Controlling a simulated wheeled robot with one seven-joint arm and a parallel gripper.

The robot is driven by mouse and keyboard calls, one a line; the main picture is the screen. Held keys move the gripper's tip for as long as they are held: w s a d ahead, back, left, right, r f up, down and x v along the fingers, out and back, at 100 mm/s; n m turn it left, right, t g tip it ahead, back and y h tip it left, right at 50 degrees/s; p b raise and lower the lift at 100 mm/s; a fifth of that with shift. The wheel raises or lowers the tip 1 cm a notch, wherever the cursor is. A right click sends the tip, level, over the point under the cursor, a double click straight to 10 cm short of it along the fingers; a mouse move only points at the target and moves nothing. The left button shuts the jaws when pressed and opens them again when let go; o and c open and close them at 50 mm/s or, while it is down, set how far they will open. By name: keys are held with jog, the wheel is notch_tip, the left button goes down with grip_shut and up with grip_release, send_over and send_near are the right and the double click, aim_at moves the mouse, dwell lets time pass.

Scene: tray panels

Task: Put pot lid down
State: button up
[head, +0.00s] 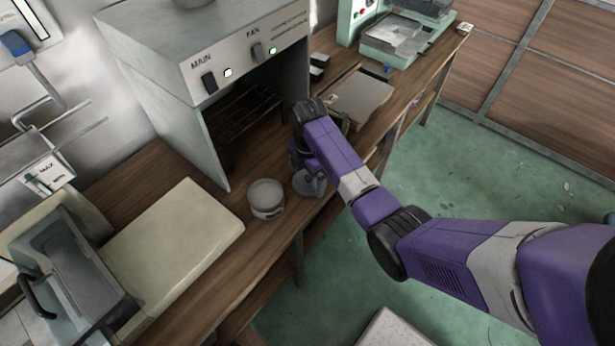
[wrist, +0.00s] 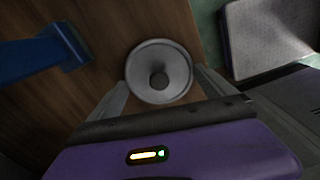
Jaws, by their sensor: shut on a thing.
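The pot lid (wrist: 170,92) is a round grey disc with a raised rim and a dark round knob in its middle. In the wrist view it sits between the two fingers of my gripper (wrist: 160,88), which is shut on it. In the head view the lid (head: 309,185) shows as a grey disc below my wrist, near the front edge of the wooden bench. My arm hides part of it. I cannot tell whether it touches the bench. A small round grey pot (head: 267,200) stands on the bench just left of the lid.
A grey fume cabinet (head: 150,95) stands behind the pot. A pale board (head: 175,240) lies at left. A flat tray (head: 360,98) and a green-panelled device (head: 365,12) are farther right. A blue bar (wrist: 35,62) shows in the wrist view. Bare bench lies around the pot.

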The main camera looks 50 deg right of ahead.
aim_at(307, 177)
jog(key=shift+f, duration=0.15)
jog(key=o, duration=1)
jog(key=shift+c, duration=0.2)
notch_tip(307, 177, up, 12)
jog(key=shift+r+p, duration=0.2)
jog(key=shift+p, duration=0.25)
